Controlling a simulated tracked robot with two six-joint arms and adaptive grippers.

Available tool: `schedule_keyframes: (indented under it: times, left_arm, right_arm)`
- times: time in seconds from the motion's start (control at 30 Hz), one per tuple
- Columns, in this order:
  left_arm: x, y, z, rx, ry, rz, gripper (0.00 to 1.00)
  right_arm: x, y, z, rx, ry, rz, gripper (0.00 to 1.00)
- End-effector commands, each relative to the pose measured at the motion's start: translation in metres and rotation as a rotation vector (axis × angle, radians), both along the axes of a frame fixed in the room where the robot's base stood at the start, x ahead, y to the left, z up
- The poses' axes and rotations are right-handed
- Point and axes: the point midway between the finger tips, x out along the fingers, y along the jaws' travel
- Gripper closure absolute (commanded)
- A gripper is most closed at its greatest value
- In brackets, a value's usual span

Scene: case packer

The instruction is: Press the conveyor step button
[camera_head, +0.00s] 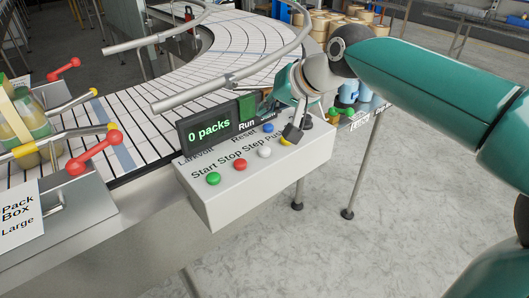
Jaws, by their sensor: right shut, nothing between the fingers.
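The white step button (264,152) is on the top of a pale control box (240,192), under the label "Step". A red button (240,165) under "Stop" is to its left, and a green one (213,178) under "Start" is farther left. A yellow button (286,141) is to its right, partly covered by my right gripper. My right gripper (291,134) is shut and empty, its dark fingertips pointing down over the right part of the panel, beside the white button. Whether it touches the yellow button I cannot tell. My left gripper is not in view.
A blue button (268,128) is behind the front row. A display (209,131) reading "0 packs" and "Run" stands at the panel's back. The conveyor (140,112) with metal rails curves behind it. Red-knobbed clamps (93,151) are at left. Open floor is in front.

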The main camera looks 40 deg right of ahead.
Motion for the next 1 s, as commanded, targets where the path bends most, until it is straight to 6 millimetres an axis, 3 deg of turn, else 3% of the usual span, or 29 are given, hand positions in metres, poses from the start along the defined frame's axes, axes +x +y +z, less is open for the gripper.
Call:
schedule_keyframes:
  times: [0.03,0.3,0.5,1.0]
  left_arm:
    - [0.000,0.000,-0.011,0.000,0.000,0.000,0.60]
    - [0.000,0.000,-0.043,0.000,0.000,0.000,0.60]
    - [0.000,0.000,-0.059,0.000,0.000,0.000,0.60]
    - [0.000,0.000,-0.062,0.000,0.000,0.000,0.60]
  right_arm:
    - [0.000,0.000,-0.012,0.000,0.000,0.000,1.00]
    - [0.000,0.000,-0.049,0.000,0.001,-0.001,1.00]
    - [0.000,0.000,-0.067,-0.001,0.001,-0.001,1.00]
    - [0.000,0.000,-0.071,0.000,0.000,0.000,1.00]
